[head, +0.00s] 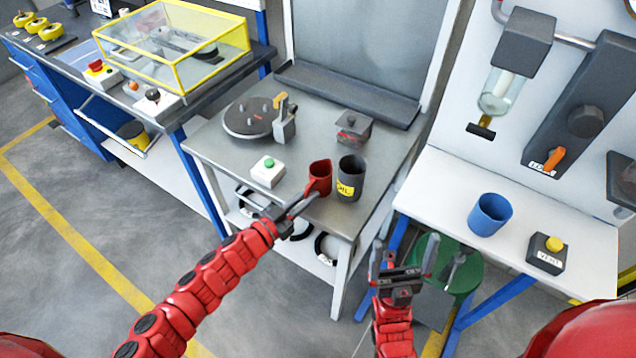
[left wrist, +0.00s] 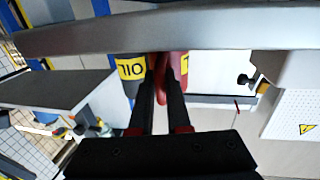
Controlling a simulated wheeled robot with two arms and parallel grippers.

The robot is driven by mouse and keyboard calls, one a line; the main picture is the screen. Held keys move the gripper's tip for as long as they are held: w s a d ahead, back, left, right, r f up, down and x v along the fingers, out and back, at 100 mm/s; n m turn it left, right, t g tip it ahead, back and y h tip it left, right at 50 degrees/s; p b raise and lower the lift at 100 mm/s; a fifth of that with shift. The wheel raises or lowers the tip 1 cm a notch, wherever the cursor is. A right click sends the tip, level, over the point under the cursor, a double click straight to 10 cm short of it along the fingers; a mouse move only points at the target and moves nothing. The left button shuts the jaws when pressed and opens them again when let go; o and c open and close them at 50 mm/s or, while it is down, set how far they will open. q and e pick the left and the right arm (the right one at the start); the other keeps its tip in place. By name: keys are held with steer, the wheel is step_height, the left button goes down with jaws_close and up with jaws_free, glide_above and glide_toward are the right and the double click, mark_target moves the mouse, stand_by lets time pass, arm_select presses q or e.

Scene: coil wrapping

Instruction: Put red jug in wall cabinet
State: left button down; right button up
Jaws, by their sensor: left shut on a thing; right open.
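The red jug (head: 320,176) stands upright near the front edge of the grey workbench (head: 215,150), just left of a dark can with a yellow OIL label (head: 350,178). My left gripper (head: 308,198) is shut on the red jug from the front. In the left wrist view the fingers (left wrist: 166,85) meet the red jug (left wrist: 181,66), with the OIL can (left wrist: 130,70) right beside it. My right gripper (head: 400,262) is open and empty, in front of the gap between the benches. I cannot make out a wall cabinet for certain.
A white button box (head: 267,172), a round turntable (head: 249,118) and a grey lidded box (head: 353,129) are on the workbench. A blue cup (head: 490,214) and a yellow-button box (head: 547,253) stand on the right-hand white table. A green bin (head: 462,272) is under it.

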mark_target(305, 190)
arm_select(q)
steer(key=shift+r, duration=0.15)
steer(key=shift+r+b, duration=0.5)
steer(key=shift+r, duration=1.05)
steer(key=s+a+p, duration=0.1)
steer(key=s+a, duration=0.1)
steer(key=s, duration=0.5)
steer(key=s+a+r+p, duration=0.1)
steer(key=s+a+p, duration=0.1)
steer(key=s, duration=0.6)
steer(key=shift+a+r, duration=0.3)
steer(key=shift+a, duration=0.15)
